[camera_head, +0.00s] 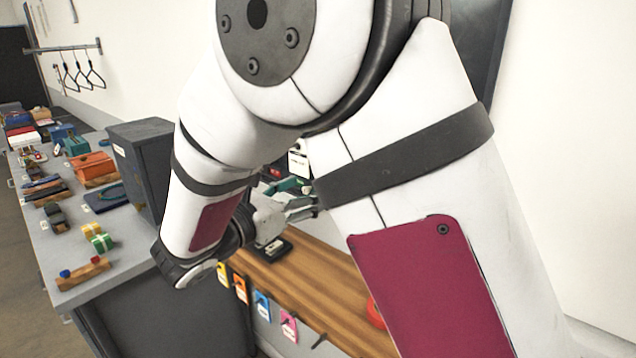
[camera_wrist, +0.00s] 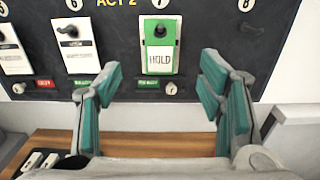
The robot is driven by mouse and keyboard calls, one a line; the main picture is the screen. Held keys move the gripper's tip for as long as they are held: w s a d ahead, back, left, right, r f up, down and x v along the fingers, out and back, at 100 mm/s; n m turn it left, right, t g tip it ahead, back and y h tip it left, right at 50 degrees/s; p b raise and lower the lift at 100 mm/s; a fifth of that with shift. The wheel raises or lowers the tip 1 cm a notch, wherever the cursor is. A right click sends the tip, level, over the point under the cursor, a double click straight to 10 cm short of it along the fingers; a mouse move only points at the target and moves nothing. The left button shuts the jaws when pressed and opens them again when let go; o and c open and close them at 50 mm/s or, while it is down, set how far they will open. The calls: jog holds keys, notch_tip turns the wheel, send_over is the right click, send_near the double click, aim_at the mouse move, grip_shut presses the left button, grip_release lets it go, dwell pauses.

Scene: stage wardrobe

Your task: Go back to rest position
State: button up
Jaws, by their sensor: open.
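My gripper (camera_wrist: 157,95) is open and empty in the wrist view, its green-padded fingers spread wide to the left and right. It faces a dark board (camera_wrist: 215,75) on the wall, and nothing is between the fingers except the view of the board. In the head view my gripper (camera_head: 300,200) shows only in part, behind my white arm, above a wooden shelf (camera_head: 300,282). A green and white HOLD tag (camera_wrist: 160,45) hangs on the board under number 7. White tags hang under number 6 (camera_wrist: 77,46) and to its left (camera_wrist: 12,50).
A grey counter (camera_head: 60,240) on the left holds several bags, belts and small items. A dark grey cabinet (camera_head: 145,165) stands on it, near my arm. Coloured tags (camera_head: 262,305) hang along the shelf's front edge. Hangers (camera_head: 82,75) hang from a wall rail. The floor at far left is clear.

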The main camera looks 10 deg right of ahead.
jog(key=s+d+m+g+y, duration=0.4)
jog(key=s+d+m+g, duration=0.5)
jog(key=s+d+m, duration=0.45)
jog(key=s+a+m+t+y, duration=0.1)
jog(key=s+a+m+y, duration=0.1)
jog(key=s+m+y, duration=0.3)
jog(key=s+a+m+t+y, duration=0.2)
jog(key=s+m+y, duration=0.3)
jog(key=s, duration=0.4)
jog(key=shift+s+a+r+m+y, duration=0.15)
jog(key=shift+a+r+m+y, duration=0.15)
jog(key=shift+a+m, duration=0.55)
jog(key=shift+c, duration=0.4)
